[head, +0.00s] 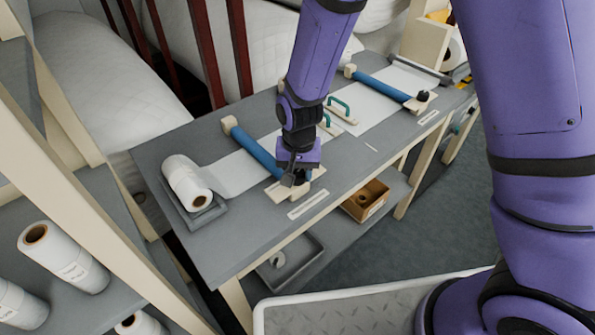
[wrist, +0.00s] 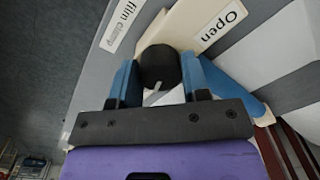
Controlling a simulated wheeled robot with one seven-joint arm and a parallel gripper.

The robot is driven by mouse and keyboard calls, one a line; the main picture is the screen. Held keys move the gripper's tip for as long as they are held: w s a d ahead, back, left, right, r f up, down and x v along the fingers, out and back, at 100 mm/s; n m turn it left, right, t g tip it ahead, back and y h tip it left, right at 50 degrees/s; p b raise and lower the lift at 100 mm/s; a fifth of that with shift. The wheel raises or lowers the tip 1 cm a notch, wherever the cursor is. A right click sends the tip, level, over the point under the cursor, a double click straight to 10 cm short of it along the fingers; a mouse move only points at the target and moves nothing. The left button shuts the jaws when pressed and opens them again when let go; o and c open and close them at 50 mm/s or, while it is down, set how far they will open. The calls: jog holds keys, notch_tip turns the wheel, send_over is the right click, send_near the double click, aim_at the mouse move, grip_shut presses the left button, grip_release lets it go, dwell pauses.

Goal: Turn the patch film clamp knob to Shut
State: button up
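The patch film clamp knob (wrist: 159,66) is round and black, with a pale pointer line on the side towards my gripper. It stands on a cream block beside a white "Open" label (wrist: 222,27). A second label (wrist: 121,22) reads "film clamp"; any word before that is cut off. My gripper (wrist: 160,75) has its two blue fingers on either side of the knob. I cannot tell whether they press on it. In the head view my gripper (head: 295,180) is low over the near end of a blue roller bar (head: 256,152), hiding most of that knob. No "Shut" label is visible.
A white roll (head: 186,182) lies at the left of the grey bench (head: 232,238). A second blue bar (head: 382,87) with a black knob (head: 423,96) is farther right. Green handles (head: 340,104) stand between. A cardboard box (head: 366,201) sits on the shelf below.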

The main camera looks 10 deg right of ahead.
aim_at(299, 172)
jog(key=o, duration=0.4)
notch_tip(299, 172, up, 11)
jog(key=shift+d, duration=0.15)
dwell(0.4)
dwell(0.3)
